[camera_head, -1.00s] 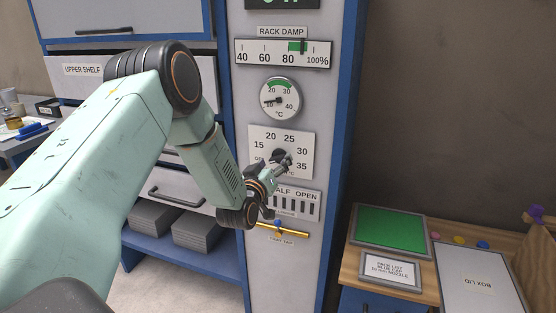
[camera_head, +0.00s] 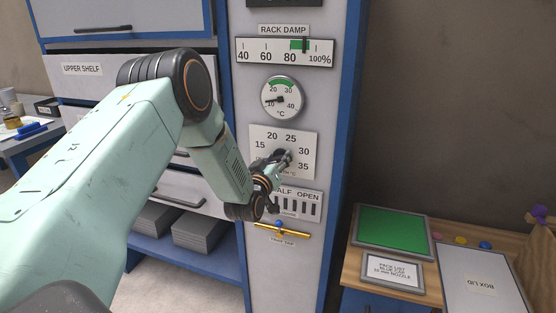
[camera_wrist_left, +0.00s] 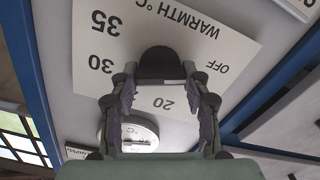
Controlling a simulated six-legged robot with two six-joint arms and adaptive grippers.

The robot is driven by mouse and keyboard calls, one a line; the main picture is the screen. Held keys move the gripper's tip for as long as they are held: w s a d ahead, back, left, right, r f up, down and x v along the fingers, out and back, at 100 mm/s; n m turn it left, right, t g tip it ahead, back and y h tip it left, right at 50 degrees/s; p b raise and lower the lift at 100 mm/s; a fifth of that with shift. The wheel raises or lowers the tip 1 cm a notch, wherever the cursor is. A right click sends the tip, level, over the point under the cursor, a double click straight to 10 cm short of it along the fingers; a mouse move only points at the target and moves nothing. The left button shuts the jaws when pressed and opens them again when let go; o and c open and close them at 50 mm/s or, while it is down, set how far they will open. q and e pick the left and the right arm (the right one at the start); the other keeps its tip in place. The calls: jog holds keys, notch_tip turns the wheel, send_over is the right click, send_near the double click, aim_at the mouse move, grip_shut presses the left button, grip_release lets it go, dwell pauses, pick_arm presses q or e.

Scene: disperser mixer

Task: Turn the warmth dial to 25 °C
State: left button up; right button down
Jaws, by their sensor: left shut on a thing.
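The white warmth plate (camera_head: 306,140) is on the grey column in the head view, with 15, 20, 25, 30 and 35 readable. My left gripper (camera_head: 283,158) is at its dark dial, which is mostly covered there. In the left wrist view the plate (camera_wrist_left: 215,52) appears upside down, and the black dial (camera_wrist_left: 160,62) sits between the fingers of my left gripper (camera_wrist_left: 160,78). The gripper is shut on the dial. The fingers hide the 25 and 15 marks in that view. I cannot make out the dial's pointer. My right gripper is not in view.
Above the plate is a round °C gauge (camera_head: 282,98) with its needle near 10, and a rack damp scale (camera_head: 284,53). Below are a half/open slotted panel (camera_head: 309,206) and a yellow bar tap (camera_head: 295,234). A wooden bench with a green panel (camera_head: 392,230) stands at right.

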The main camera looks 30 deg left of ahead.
pick_arm(q)
jog(key=shift+a, duration=0.1)
jog(key=c, duration=0.5)
jog(key=shift+o, duration=0.2)
jog(key=shift+r, duration=0.1)
